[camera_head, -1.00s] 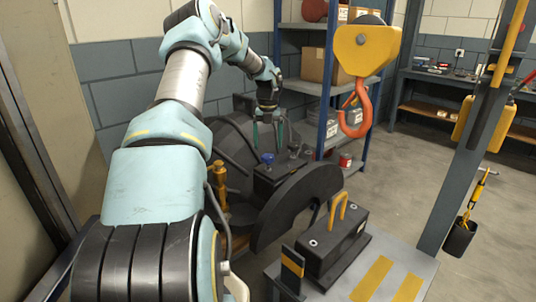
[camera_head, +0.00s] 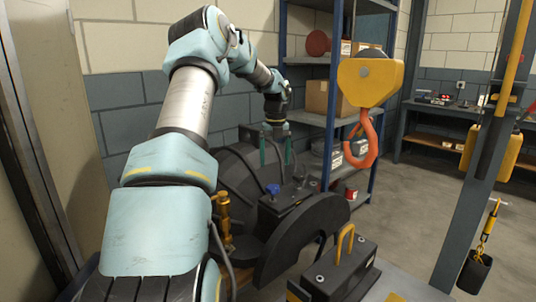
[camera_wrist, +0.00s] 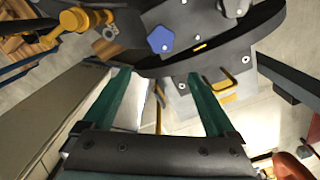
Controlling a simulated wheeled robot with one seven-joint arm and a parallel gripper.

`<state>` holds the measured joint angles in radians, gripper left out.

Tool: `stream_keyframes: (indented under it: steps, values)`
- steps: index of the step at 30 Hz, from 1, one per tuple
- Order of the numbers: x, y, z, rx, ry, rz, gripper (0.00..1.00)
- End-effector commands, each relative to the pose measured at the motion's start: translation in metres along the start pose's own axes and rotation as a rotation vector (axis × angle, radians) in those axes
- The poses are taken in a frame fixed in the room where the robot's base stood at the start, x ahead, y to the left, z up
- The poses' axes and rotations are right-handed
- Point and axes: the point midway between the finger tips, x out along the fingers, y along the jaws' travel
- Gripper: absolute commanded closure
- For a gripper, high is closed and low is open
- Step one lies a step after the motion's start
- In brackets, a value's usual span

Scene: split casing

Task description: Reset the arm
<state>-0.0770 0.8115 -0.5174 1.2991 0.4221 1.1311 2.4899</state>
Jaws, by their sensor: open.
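My gripper (camera_head: 277,158) hangs at the end of my arm above the dark split casing (camera_head: 300,235), in the middle of the head view. Its two green fingers are spread apart with nothing between them. In the wrist view my gripper (camera_wrist: 160,100) also shows open and empty, with the casing (camera_wrist: 265,35) beyond the fingertips. A blue star-shaped knob (camera_head: 272,189) sits on the casing. It also shows in the wrist view (camera_wrist: 161,39), above the gap between the fingers.
A yellow hoist block (camera_head: 370,82) with an orange hook (camera_head: 366,145) hangs right of my gripper. A black block with a yellow handle (camera_head: 343,262) stands at front right. A blue-framed shelf (camera_head: 331,95) stands behind. Clear floor (camera_head: 415,205) lies to the right.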

Motion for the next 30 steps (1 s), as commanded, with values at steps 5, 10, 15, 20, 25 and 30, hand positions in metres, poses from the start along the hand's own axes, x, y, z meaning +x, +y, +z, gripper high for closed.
stream_keyframes:
  steps: [5,10,15,20,25,30]
  values:
    - [-0.005,0.012,-0.049,-0.423,-0.02,0.013,0.09]
    - [-0.006,0.035,-0.098,-0.892,-0.038,0.003,0.09]
    - [-0.005,0.065,-0.149,-1.39,-0.05,-0.024,0.09]
    - [-0.003,0.097,-0.2,-1.881,-0.046,-0.069,0.09]
    - [0.002,0.128,-0.254,-2.384,-0.015,-0.126,0.09]
    - [0.007,0.148,-0.292,-2.729,0.025,-0.169,0.09]
